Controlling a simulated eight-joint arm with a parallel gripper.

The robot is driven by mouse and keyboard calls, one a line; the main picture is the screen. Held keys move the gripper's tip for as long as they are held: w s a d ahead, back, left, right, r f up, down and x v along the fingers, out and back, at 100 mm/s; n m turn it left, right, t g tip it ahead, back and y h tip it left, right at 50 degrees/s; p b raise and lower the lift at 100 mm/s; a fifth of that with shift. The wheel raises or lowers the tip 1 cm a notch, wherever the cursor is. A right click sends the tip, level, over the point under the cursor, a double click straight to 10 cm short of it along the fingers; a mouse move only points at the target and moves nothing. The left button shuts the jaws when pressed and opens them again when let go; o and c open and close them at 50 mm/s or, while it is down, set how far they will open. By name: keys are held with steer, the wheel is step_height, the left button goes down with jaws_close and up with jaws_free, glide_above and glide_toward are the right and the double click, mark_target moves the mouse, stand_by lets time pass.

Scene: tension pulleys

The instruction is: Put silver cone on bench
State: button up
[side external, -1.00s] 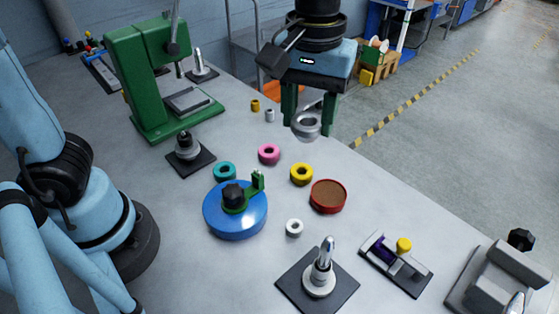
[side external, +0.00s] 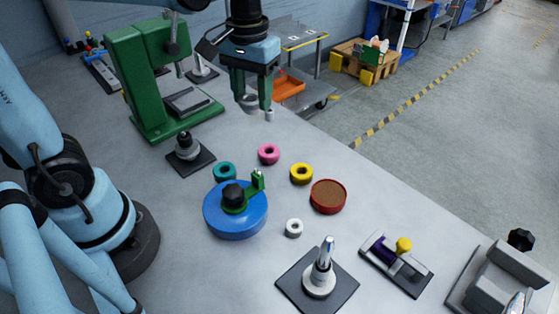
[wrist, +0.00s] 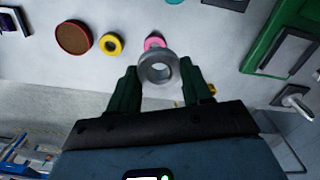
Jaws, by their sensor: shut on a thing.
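The silver cone (side external: 248,103) is a grey metal ring-like piece with a central hole. My gripper (side external: 251,97) is shut on it, with the green fingers on either side. It hangs above the far part of the grey bench (side external: 130,215), right of the green press. In the wrist view the cone (wrist: 145,72) sits between the fingertips of my gripper (wrist: 159,75), its hole facing the camera, and partly covers the pink ring. The exact height above the bench is hard to tell.
Pink (side external: 268,154), yellow (side external: 301,174) and teal rings (side external: 225,171) lie nearer, with a red-rimmed disc (side external: 328,196) and blue disc (side external: 235,221). The green press (side external: 140,75) stands left.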

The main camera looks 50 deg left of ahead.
steer(key=a+f+n, duration=0.1)
steer(key=a+f, duration=0.2)
steer(key=w+a+f+n, duration=0.1)
steer(key=a+f+n, duration=0.1)
steer(key=a+f, duration=0.2)
steer(key=w+a+f+n, duration=0.1)
steer(key=a+f+n, duration=0.1)
steer(key=a+f, duration=0.1)
steer(key=shift+w+a+f, duration=0.15)
steer(key=shift+a+f, duration=0.05)
steer(key=shift+a, duration=0.15)
steer(key=shift+f, duration=2)
steer(key=o, duration=1.1)
steer(key=shift+f, duration=0.15)
